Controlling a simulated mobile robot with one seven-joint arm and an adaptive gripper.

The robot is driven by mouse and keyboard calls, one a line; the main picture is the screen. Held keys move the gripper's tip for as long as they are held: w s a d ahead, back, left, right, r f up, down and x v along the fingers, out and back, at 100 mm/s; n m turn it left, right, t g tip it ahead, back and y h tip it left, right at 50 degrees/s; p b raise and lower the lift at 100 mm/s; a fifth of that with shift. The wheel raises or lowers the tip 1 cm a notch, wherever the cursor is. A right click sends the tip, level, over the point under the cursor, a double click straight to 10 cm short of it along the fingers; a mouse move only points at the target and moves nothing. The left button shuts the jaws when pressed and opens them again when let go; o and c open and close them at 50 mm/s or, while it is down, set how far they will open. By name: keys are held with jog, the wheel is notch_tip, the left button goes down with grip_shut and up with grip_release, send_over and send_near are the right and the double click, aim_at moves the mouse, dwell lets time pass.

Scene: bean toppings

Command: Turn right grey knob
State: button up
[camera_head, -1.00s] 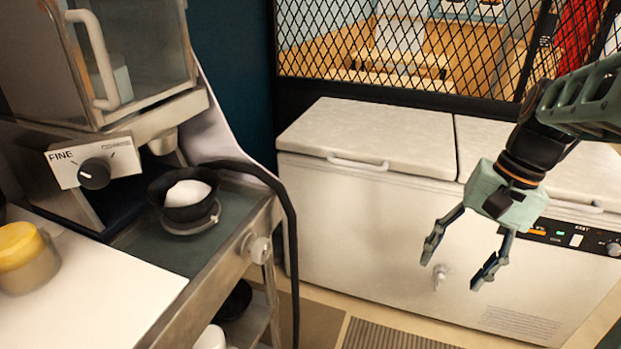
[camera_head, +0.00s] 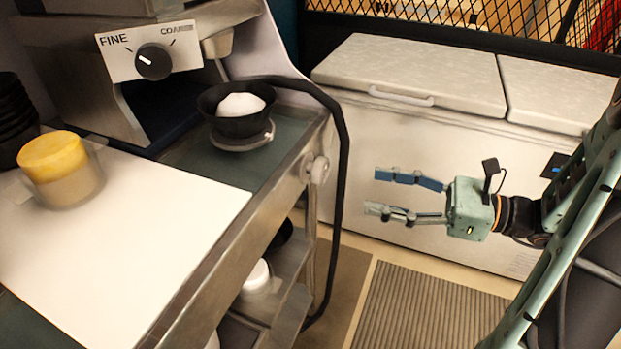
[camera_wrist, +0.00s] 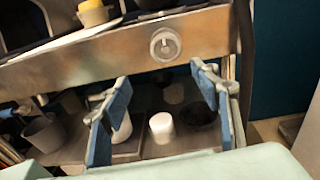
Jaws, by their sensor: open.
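The grey knob (camera_head: 319,169) sits on the metal front edge of the counter, at its right end near the black cable. In the wrist view the round knob (camera_wrist: 165,45) shows face-on at the upper middle, above and beyond the fingertips. My gripper (camera_head: 377,193) is open and empty, held out to the right of the knob with its fingers pointing left toward the counter. A clear gap lies between the fingertips and the knob. In the wrist view my gripper's two blue-padded fingers (camera_wrist: 160,85) stand wide apart.
A black cup (camera_head: 230,127) with white contents stands on the counter below the FINE/COARSE dial (camera_head: 153,62). A black cable (camera_head: 345,165) hangs just right of the knob. A lower shelf (camera_head: 280,300) holds containers. A white chest freezer (camera_head: 440,130) stands behind my gripper.

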aim_at(326, 172)
jog(key=shift+m+t, duration=0.5)
jog(key=shift+t, duration=0.1)
jog(key=x, duration=0.3)
jog(key=b+x, duration=0.1)
jog(key=x, duration=0.7)
jog(key=shift+w+d+r, duration=0.15)
jog(key=shift+w+r, duration=0.1)
jog(key=shift+r, duration=0.05)
jog(key=shift+c, duration=0.7)
jog(key=c, duration=1)
